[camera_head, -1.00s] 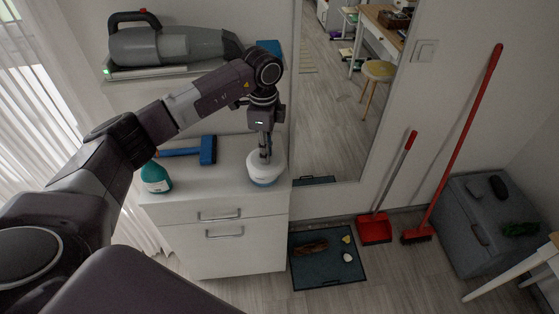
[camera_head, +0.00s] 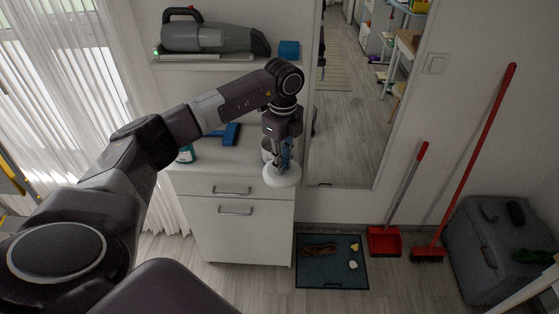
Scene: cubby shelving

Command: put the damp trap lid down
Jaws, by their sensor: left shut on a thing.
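The damp trap lid (camera_head: 282,177) is a white, round, shallow disc. My left gripper (camera_head: 285,160) points down and is shut on the lid's top. The lid hangs at the front edge of the white cabinet (camera_head: 240,230) and covers part of that edge. A pale container (camera_head: 266,150), perhaps the damp trap's base, stands on the cabinet top, just behind and left of my gripper and mostly hidden by it. My right gripper is not in view.
A shelf above holds a grey handheld vacuum (camera_head: 212,38) and a blue box (camera_head: 289,49). A dark mat (camera_head: 332,275) with small items lies on the floor.

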